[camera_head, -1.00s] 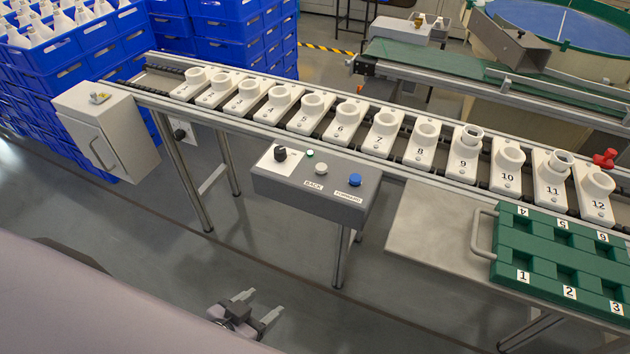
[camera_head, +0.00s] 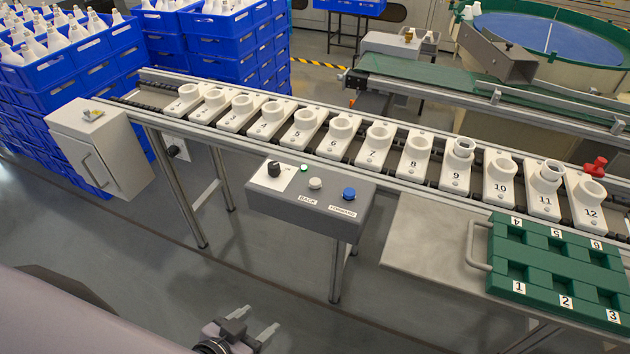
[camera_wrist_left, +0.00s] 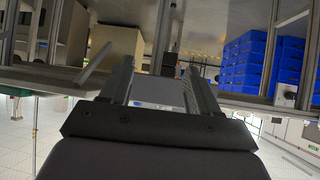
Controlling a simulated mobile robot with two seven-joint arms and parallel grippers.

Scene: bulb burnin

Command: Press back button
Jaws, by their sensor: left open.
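My right gripper is not in view.
A conveyor (camera_head: 385,170) with numbered white sockets runs behind the box. A green numbered tray (camera_head: 540,284) with a handle lies on a metal shelf (camera_head: 420,240) at the right. A grey cabinet (camera_head: 120,155) and stacked blue crates (camera_head: 225,50) stand at the left. The floor before the box is clear.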

